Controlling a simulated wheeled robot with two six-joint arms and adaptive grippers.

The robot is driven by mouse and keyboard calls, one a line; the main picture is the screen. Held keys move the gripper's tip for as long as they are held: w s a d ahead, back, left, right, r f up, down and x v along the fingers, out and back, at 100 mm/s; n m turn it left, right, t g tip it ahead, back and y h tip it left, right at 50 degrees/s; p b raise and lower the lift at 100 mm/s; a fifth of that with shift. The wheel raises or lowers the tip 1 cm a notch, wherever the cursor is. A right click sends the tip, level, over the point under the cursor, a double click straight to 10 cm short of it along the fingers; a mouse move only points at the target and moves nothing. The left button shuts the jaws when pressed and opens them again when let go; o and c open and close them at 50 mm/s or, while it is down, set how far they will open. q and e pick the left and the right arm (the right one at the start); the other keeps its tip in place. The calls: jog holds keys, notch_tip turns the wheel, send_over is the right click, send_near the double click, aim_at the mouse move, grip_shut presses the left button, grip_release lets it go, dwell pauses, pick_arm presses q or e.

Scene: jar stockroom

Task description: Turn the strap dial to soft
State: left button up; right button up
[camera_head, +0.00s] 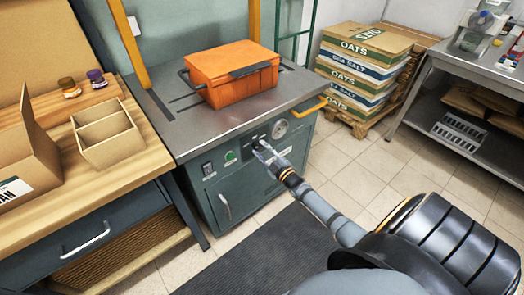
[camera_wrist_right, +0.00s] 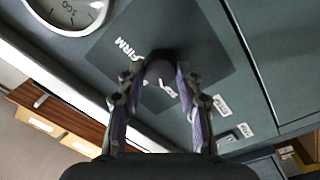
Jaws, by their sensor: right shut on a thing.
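The strap dial (camera_wrist_right: 160,72) is a dark round knob on a dark plate on the front of the green strapping machine (camera_head: 225,178). The word FIRM (camera_wrist_right: 126,48) shows beside the knob in the right wrist view. A second label, partly hidden, shows near the fingers. I cannot read where the knob points. My right gripper (camera_head: 262,150) reaches the machine's front panel. In the right wrist view the fingers of my right gripper (camera_wrist_right: 160,84) are on both sides of the knob and shut on it. My left gripper is out of view.
A round gauge (camera_head: 279,129) sits right of the dial; a green button (camera_head: 230,156) sits left. An orange case (camera_head: 232,72) lies on the machine's top. A wooden bench (camera_head: 118,172) with an open carton (camera_head: 38,158) is at left. Stacked sacks (camera_head: 352,70) stand behind right.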

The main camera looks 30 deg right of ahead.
jog(key=shift+n, duration=0.3)
jog(key=o, duration=1.1)
jog(key=shift+o, duration=0.2)
jog(key=shift+s+f, duration=0.1)
jog(key=shift+s, duration=0.15)
jog(key=s, duration=1.1)
jog(key=shift+s+d+f, duration=0.2)
jog(key=shift+s+d, duration=0.05)
jog(key=shift+d, duration=0.05)
